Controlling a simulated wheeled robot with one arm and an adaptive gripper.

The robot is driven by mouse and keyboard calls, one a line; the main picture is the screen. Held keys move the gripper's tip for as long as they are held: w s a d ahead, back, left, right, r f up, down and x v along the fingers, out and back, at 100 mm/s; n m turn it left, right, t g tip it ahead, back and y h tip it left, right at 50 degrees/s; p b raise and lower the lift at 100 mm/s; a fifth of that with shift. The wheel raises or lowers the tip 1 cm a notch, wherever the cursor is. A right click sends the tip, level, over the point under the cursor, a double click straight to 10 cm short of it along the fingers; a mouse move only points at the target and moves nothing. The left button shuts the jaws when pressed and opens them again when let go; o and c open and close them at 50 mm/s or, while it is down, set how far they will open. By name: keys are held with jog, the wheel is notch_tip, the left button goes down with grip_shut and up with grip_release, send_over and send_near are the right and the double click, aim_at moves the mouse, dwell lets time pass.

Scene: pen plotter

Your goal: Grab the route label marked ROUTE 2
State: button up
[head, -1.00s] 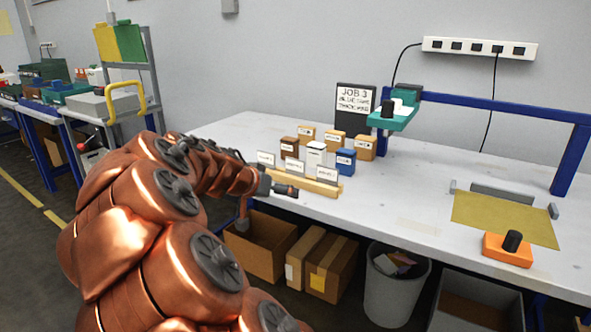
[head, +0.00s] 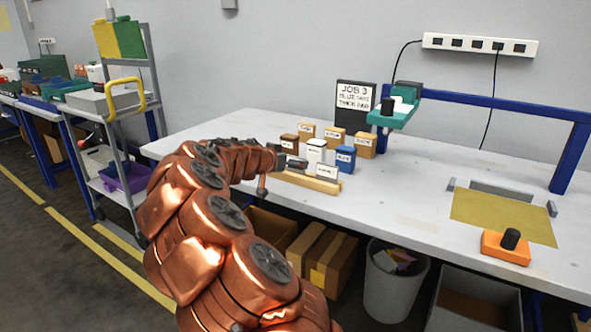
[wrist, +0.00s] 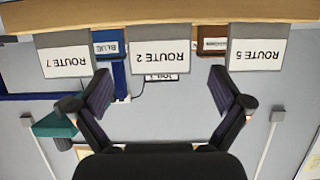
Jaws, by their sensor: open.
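In the wrist view, which is upside down, the ROUTE 2 label (wrist: 159,56) is a white card on a grey plate. It stands at the wooden strip (wrist: 160,12), between the ROUTE 7 label (wrist: 66,62) and the ROUTE 5 label (wrist: 257,54). My gripper (wrist: 163,90) is open and empty, its fingers spread on either side of the ROUTE 2 label's line and apart from it. In the head view my gripper (head: 292,163) is at the strip (head: 310,181) and hides the middle and left labels. The right label (head: 327,172) still shows.
Behind the strip stand a blue box (head: 345,158), a white box (head: 316,151), a brown box (head: 289,142) and several tan boxes (head: 334,138). A dark JOB 3 sign (head: 355,104) stands behind them.

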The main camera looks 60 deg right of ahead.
aim_at(293, 171)
jog(key=shift+x, duration=1.2)
jog(key=shift+d+f, duration=0.35)
jog(key=shift+d, duration=0.2)
jog(key=c, duration=1)
jog(key=shift+r, duration=0.1)
